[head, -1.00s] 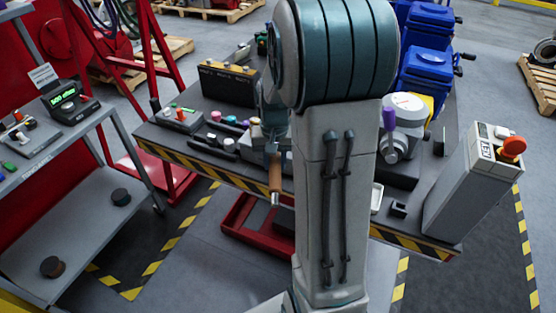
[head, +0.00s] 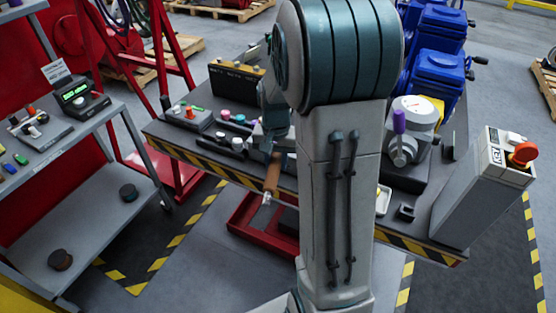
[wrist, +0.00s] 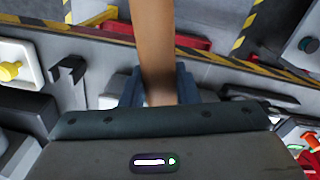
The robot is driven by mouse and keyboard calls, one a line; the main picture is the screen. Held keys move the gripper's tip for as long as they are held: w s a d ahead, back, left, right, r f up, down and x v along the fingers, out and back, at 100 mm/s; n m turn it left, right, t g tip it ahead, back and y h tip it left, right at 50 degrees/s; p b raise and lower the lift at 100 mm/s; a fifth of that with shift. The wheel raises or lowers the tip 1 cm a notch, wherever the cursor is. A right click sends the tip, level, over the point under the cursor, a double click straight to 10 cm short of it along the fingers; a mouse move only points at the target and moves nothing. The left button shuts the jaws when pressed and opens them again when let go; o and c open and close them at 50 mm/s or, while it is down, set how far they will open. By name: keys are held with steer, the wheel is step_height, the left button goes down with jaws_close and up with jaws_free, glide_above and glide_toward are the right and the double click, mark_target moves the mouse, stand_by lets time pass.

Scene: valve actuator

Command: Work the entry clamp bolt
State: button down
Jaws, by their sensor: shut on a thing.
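My gripper (wrist: 158,88) is shut on the brown handle of a tool (wrist: 156,35). In the head view this tool (head: 272,176) hangs tip-down at the front edge of the bench, with a short silver tip showing. My arm hides much of the gripper there. A grey valve actuator (head: 410,125) with a white dial and a purple lever stands on the right of the bench, apart from the tool. I cannot make out the entry clamp bolt in either view.
The bench has a striped front edge (head: 222,173). A button box (head: 188,116) and several coloured caps lie left of my arm. A grey cart (head: 95,200) is at left. A red tray (head: 262,232) sits below.

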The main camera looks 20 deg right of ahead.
steer(key=shift+w+a+m, duration=0.65)
steer(key=shift+a+m, duration=0.1)
steer(key=shift+m, duration=0.05)
steer(key=shift+w+a, duration=0.1)
steer(key=shift+w+a+m+p, duration=0.3)
steer(key=shift+w+a+m, duration=0.4)
steer(key=shift+m, duration=0.4)
steer(key=shift+w, duration=0.1)
steer(key=shift+r, duration=0.1)
steer(key=shift+r+p, duration=1.8)
steer(key=shift+r, duration=0.7)
